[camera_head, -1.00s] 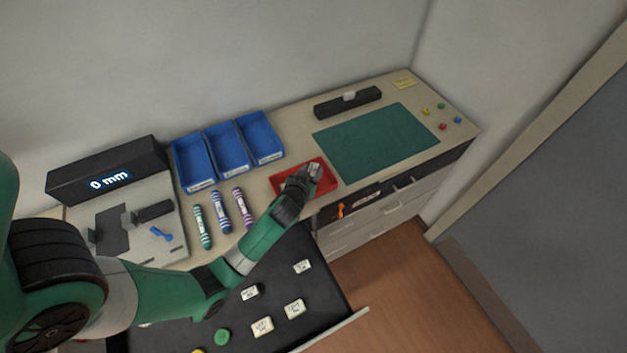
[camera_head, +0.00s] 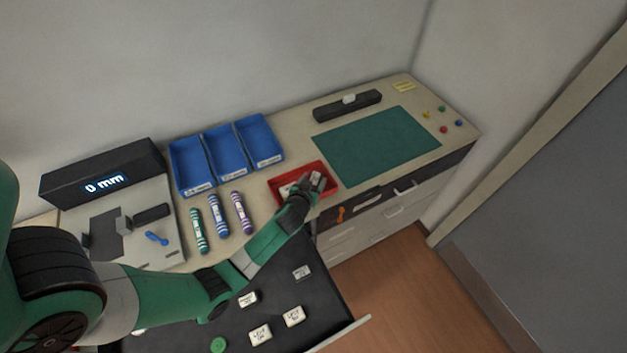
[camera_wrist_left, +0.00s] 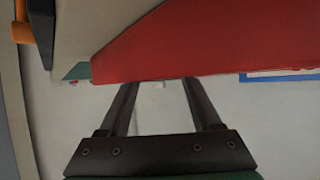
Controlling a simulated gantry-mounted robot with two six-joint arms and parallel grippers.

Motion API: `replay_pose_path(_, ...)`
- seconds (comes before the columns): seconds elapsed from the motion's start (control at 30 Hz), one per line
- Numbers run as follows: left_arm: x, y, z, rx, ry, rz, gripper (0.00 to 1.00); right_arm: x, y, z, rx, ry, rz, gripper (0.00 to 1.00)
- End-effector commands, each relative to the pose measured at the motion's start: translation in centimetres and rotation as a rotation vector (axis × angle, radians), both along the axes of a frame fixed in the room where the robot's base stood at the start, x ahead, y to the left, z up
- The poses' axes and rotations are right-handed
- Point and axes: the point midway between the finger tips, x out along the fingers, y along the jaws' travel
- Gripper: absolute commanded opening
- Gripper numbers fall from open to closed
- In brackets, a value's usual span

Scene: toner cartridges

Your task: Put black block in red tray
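The red tray (camera_head: 323,163) sits on the counter between the purple-striped tube and the green mat. Its red wall also fills the upper part of the left wrist view (camera_wrist_left: 200,40). My left gripper (camera_head: 317,181) is at the tray's right half and hides part of its inside. In the left wrist view its two fingers (camera_wrist_left: 160,88) are apart, with nothing seen held between them. A pale item (camera_head: 289,189) shows inside the tray beside the gripper; I cannot tell what it is. A dark block (camera_head: 152,213) lies on the grey gauge at left; I cannot tell whether it is the task's block.
Three blue bins (camera_head: 228,152) stand behind several striped tubes (camera_head: 217,214). A long black bar (camera_head: 347,104) with a white piece lies behind the green mat (camera_head: 377,145). An open drawer (camera_head: 325,310) with labelled pieces is below my left arm.

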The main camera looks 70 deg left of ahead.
Motion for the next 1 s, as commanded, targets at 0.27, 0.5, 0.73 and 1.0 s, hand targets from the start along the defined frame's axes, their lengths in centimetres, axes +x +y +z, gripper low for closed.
replay_pose_path(0.27,0.0,0.0,0.0,0.0,0.0,0.0,0.79,0.0,0.0,0.0,0.0,0.0,0.0,0.5)
replay_pose_path(0.5,-0.7,-0.9,1.1,0.001,0.001,-0.002,0.79,0.0,0.0,0.9,0.0,0.0,0.0,0.5)
replay_pose_path(0.73,-3.9,-4.5,3.8,0.0,0.0,-0.004,0.79,0.0,0.0,2.3,0.0,-0.001,0.0,0.5)
replay_pose_path(1.0,-6.7,-7.6,5.9,0.0,0.0,-0.002,0.79,0.0,0.0,2.7,0.0,0.0,0.0,0.5)
